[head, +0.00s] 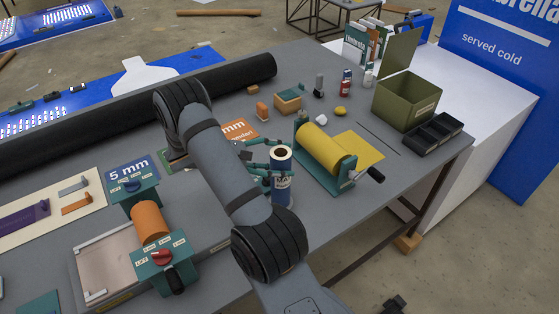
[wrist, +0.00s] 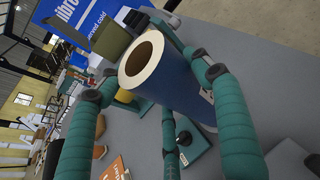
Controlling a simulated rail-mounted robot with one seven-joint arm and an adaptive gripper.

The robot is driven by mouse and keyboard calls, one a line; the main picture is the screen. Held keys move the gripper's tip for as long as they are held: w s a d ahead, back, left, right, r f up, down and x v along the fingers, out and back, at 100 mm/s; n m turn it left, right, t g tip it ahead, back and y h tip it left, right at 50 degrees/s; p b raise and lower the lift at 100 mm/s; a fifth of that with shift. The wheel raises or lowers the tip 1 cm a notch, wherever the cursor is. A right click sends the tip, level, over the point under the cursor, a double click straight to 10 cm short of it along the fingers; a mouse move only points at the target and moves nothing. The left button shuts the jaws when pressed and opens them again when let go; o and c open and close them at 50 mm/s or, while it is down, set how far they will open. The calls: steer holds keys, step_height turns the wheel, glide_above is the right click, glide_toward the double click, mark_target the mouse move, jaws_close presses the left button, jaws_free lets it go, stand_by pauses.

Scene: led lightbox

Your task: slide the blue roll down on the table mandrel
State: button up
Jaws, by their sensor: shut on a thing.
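The blue roll (head: 282,196) stands upright at the middle of the table, a blue cylinder with a white label and a pale hollow core open at the top. In the wrist view the blue roll (wrist: 187,88) lies between the fingers, its open end facing the camera's upper left. My gripper (head: 277,166) has its green fingers shut around the roll's upper part; they also flank it in the wrist view (wrist: 155,88). I cannot make out the table mandrel; whether it is inside the core, and whether the roll's bottom touches the table, I cannot tell.
A green stand (head: 338,182) with a yellow roll (head: 323,148) and a crank is close on the right. A green machine with an orange roll (head: 150,222) is at left. An olive bin (head: 403,103) and black tray (head: 434,133) are at the far right. A long black roll (head: 235,76) lies behind.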

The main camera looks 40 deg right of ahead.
steer(key=shift+f, duration=0.1)
steer(key=o, duration=2)
steer(key=shift+o, duration=0.2)
steer(key=shift+a, duration=0.1)
steer(key=shift+w+a+r+p, duration=0.25)
steer(key=shift+a+r+p, duration=0.05)
steer(key=shift+a, duration=0.15)
steer(key=p+v, duration=0.3)
steer(key=v, duration=0.3)
steer(key=shift+a, duration=0.35)
steer(key=shift+d, duration=0.1)
